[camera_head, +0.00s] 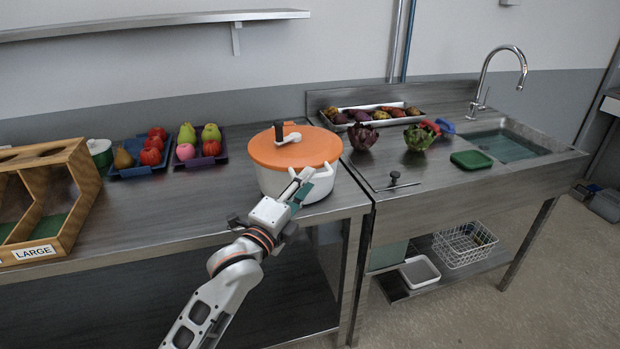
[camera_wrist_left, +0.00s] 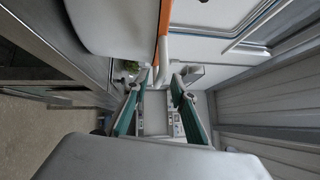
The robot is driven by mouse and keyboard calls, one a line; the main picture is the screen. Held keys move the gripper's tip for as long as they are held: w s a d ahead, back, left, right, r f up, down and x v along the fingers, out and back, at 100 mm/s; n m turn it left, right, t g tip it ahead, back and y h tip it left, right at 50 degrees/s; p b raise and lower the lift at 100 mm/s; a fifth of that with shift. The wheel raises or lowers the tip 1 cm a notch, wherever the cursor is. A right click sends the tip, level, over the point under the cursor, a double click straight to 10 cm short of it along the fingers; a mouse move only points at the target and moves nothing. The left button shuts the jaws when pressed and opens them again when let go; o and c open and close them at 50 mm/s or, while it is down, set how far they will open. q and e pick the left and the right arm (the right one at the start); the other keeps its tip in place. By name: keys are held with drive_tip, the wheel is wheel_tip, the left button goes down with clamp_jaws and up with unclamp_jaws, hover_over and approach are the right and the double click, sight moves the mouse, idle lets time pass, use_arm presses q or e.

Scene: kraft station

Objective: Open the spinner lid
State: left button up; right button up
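The salad spinner is a white bowl (camera_head: 282,186) with an orange lid (camera_head: 310,150) seated on it, near the table's right end. A dark upright knob (camera_head: 279,131) and a white crank (camera_head: 289,140) sit on the lid. My left gripper (camera_head: 303,181) is at the front of the spinner, just below the lid rim. In the left wrist view its teal-padded fingers (camera_wrist_left: 160,82) are apart, with a small white part (camera_wrist_left: 166,47) of the spinner by the orange rim just ahead. I cannot tell whether the fingers touch it. My right gripper does not show.
Left of the spinner are a purple tray (camera_head: 182,162) and a blue tray (camera_head: 128,172) of fruit, and a wooden bin (camera_head: 72,225). To the right are a vegetable tray (camera_head: 347,126), artichokes (camera_head: 362,137), a green sponge-like block (camera_head: 471,160) and a sink (camera_head: 508,146).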

use_arm(q)
drive_tip(key=shift+x, duration=1.35)
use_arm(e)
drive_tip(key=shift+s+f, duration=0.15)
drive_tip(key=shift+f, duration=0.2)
use_arm(q)
clamp_jaws()
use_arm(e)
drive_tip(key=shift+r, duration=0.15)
